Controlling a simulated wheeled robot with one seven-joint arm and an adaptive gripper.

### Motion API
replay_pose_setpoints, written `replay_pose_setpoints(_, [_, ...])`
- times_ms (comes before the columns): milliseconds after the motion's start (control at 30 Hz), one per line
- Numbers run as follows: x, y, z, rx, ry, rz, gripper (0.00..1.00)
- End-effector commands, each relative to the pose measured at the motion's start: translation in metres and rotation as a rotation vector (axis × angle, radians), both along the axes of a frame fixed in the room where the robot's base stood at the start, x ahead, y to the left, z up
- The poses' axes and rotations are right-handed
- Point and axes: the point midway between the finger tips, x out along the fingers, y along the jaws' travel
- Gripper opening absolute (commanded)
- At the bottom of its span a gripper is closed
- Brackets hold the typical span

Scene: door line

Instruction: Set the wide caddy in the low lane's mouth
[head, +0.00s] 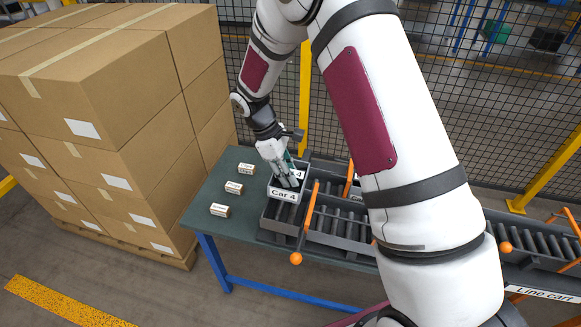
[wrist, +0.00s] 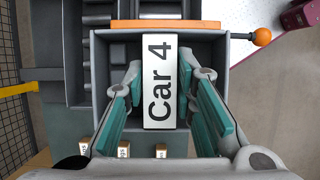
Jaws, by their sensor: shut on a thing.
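The wide caddy is a grey open box with white "Car 4" labels (head: 285,194). In the wrist view its grey wall (wrist: 222,75) surrounds a white central bar (wrist: 160,85). My gripper (head: 283,176) is shut on that bar from above, with one teal-padded finger on each side in the wrist view (wrist: 161,75). The caddy is upright at the left end of the grey roller lanes (head: 340,232). The near lane's mouth (head: 272,216) shows in front of it. I cannot tell whether the caddy is resting or held just above, nor which lane is low.
Orange gate bars cross the lanes; the nearest (head: 311,208) ends in a ball and lies just beyond the caddy in the wrist view (wrist: 165,24). Several small tagged blocks (head: 234,187) stand on the green table (head: 222,173). Stacked cartons (head: 110,120) stand left; mesh fence (head: 430,90) behind.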

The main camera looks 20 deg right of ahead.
Motion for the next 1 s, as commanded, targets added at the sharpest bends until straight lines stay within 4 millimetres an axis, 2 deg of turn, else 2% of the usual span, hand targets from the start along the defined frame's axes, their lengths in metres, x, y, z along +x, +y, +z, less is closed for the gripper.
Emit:
replay_pose_setpoints(700, [0.001, 0.000, -0.078, -0.001, 0.003, 0.001, 0.00])
replay_pose_setpoints(1000, [0.001, 0.000, -0.105, 0.000, 0.000, 0.000, 0.00])
